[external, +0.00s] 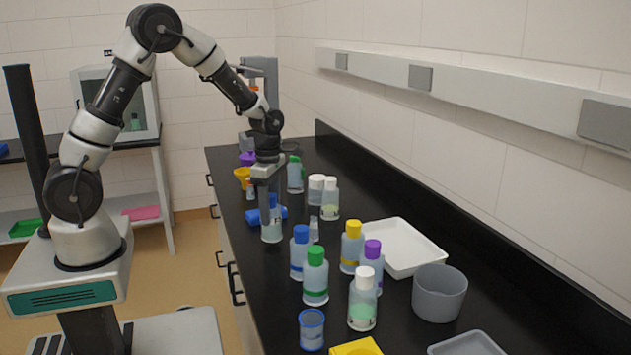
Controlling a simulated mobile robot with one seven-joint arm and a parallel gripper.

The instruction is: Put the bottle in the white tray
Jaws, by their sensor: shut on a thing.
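My gripper (268,205) points straight down over the left part of the black bench, and its fingers are shut on a clear bottle (271,232). The bottle is upright; its top is mostly hidden by the fingers. I cannot tell whether its base touches the bench. The white tray (408,250) lies flat on the bench, to the right of and nearer than the gripper. It looks empty, though bottles in front hide part of its left edge.
Bottles with blue (300,252), green (315,276), yellow (351,247), purple (371,266) and white (362,299) caps stand between gripper and tray or nearer. A grey tub (438,293) stands by the tray. A blue object (252,216) lies behind the gripper. A wall rail (480,95) runs above.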

